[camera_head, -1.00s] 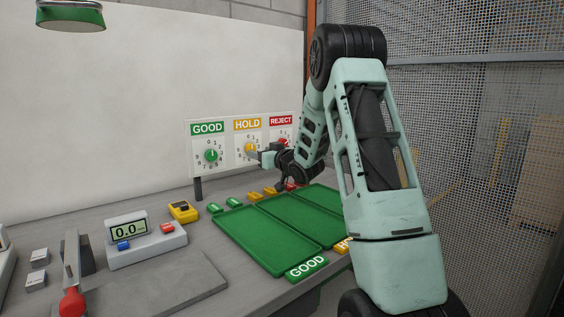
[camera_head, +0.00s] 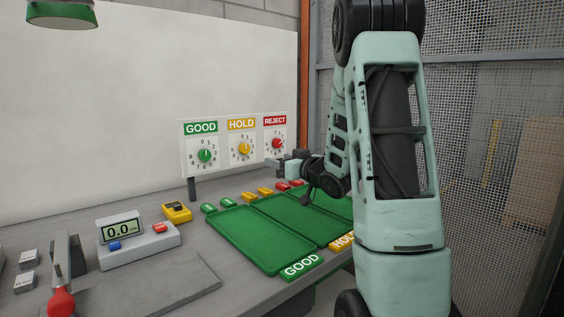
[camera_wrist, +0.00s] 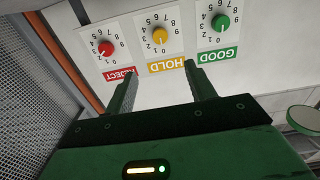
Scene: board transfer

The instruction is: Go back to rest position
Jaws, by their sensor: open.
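My gripper (camera_head: 275,162) is in front of the dial board, below and right of the HOLD dial, apart from it. In the wrist view its two fingers (camera_wrist: 158,85) are spread with nothing between them. The white board carries a green GOOD dial (camera_head: 205,155), a yellow HOLD dial (camera_head: 244,149) and a red REJECT dial (camera_head: 277,143). The wrist view shows these dials upside down, with the red one (camera_wrist: 106,48) at left, the yellow one (camera_wrist: 159,34) in the middle and the green one (camera_wrist: 220,22) at right. My arm covers the right part of the trays.
Green trays (camera_head: 247,240) lie on the bench below the board, with small green, yellow and red pieces along their far edge. A meter (camera_head: 137,240), a yellow device (camera_head: 177,211) and a red-handled lever (camera_head: 61,300) stand at left. A mesh fence (camera_head: 470,120) is at right.

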